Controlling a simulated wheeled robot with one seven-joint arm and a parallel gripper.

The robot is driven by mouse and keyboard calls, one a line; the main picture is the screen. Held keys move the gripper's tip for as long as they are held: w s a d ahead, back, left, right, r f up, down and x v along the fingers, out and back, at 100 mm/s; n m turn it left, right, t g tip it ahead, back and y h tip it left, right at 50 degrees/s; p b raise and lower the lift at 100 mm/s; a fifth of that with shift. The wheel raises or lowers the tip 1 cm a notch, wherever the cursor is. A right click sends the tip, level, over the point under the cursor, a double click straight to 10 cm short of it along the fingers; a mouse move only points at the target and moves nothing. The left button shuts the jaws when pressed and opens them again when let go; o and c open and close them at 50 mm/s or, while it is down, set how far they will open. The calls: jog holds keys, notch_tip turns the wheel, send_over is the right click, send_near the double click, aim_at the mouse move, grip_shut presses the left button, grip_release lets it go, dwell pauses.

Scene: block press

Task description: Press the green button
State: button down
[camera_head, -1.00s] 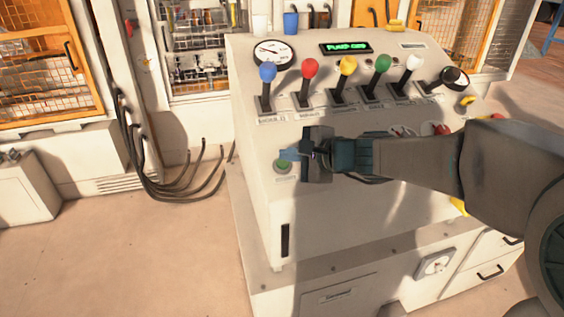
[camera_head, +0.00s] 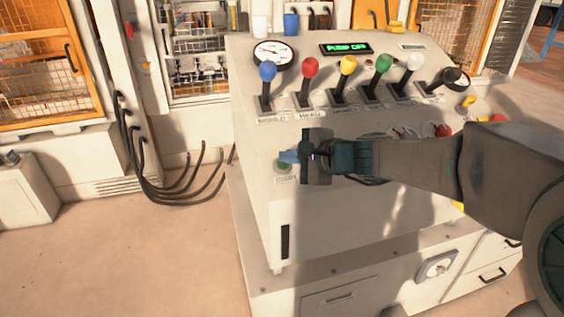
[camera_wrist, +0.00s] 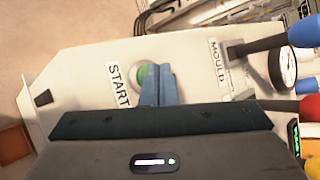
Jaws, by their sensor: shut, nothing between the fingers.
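The green button (camera_head: 281,166) is on the left of the console's sloped front panel, partly behind my fingers. In the wrist view the round green button (camera_wrist: 145,77) sits beside a label reading START. My gripper (camera_head: 290,156) is shut and empty, its blue fingers together. In the wrist view the fingertips (camera_wrist: 157,72) overlap the right part of the button. I cannot tell whether they touch it.
A row of levers with coloured knobs (camera_head: 311,67) stands above my gripper on the console (camera_head: 350,220). A round gauge (camera_head: 273,55) and a green-lit display (camera_head: 346,48) are at the back. A red button (camera_head: 442,130) is to the right. Black cables (camera_head: 165,190) lie left of the console.

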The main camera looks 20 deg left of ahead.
jog(key=shift+f+b, duration=0.3)
jog(key=shift+r, duration=0.1)
dwell(0.3)
jog(key=shift+s+d+r+p, duration=0.15)
jog(key=shift+s+r+p, duration=0.1)
jog(key=shift+r+p, duration=0.4)
jog(key=shift+r, duration=0.15)
jog(key=r+p, duration=0.1)
jog(key=s+d+r+p, duration=0.1)
jog(key=r, duration=0.1)
jog(key=s+r+p, duration=0.1)
jog(key=r, duration=0.1)
jog(key=shift+d+r, duration=0.15)
jog(key=shift+r, duration=0.05)
dwell(0.4)
